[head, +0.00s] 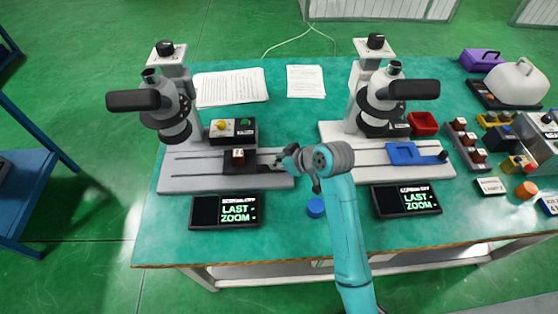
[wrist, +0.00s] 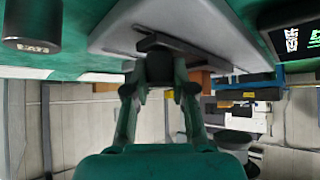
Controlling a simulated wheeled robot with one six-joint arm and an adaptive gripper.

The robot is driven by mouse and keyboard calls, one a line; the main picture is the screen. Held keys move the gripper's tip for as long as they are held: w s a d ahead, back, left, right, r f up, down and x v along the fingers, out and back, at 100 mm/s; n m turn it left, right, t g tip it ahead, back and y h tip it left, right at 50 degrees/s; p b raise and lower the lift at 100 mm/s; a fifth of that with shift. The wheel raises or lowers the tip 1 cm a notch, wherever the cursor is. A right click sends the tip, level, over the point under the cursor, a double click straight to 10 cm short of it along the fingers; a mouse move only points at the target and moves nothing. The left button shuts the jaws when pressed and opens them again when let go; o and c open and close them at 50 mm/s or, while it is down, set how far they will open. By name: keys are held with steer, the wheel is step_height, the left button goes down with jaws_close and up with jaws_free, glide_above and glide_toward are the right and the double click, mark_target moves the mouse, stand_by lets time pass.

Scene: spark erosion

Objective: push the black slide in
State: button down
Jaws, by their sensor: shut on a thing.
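The black slide (head: 238,169) lies on the grey rail base (head: 180,178) of the left machine, with a small brown block (head: 238,155) on it. It sits in front of and to the right of that machine's column, and its dark arm reaches right. My gripper (head: 287,160) is at the right end of that base, shut on the end of the slide's arm; the grip point is mostly hidden in the head view. In the wrist view my gripper (wrist: 160,72) has its fingers together under a dark bar of the slide (wrist: 172,44), by the grey base's edge.
A second machine with a blue slide (head: 404,153) stands right of my arm. Two displays reading "LAST ZOOM" (head: 225,211) (head: 407,200) lie in front. Papers (head: 231,87) lie behind; blocks and tools crowd the right.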

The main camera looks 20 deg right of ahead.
mark_target(228, 170)
steer(key=w+a, duration=0.1)
steer(key=a, duration=0.4)
steer(key=w+a, duration=0.2)
steer(key=a, duration=0.2)
steer(key=w+a, duration=0.1)
steer(key=a, duration=0.4)
steer(key=shift+w+a, duration=0.3)
steer(key=shift+w, duration=0.1)
steer(key=c, duration=0.9)
jaws_free()
steer(key=shift+a, duration=0.2)
steer(key=shift+c, duration=0.2)
steer(key=shift+d, duration=0.15)
steer(key=shift+s+d+r, duration=0.1)
steer(key=shift+s+r, duration=0.1)
steer(key=shift+r, duration=0.05)
steer(key=v, duration=1.1)
steer(key=shift+s, duration=0.2)
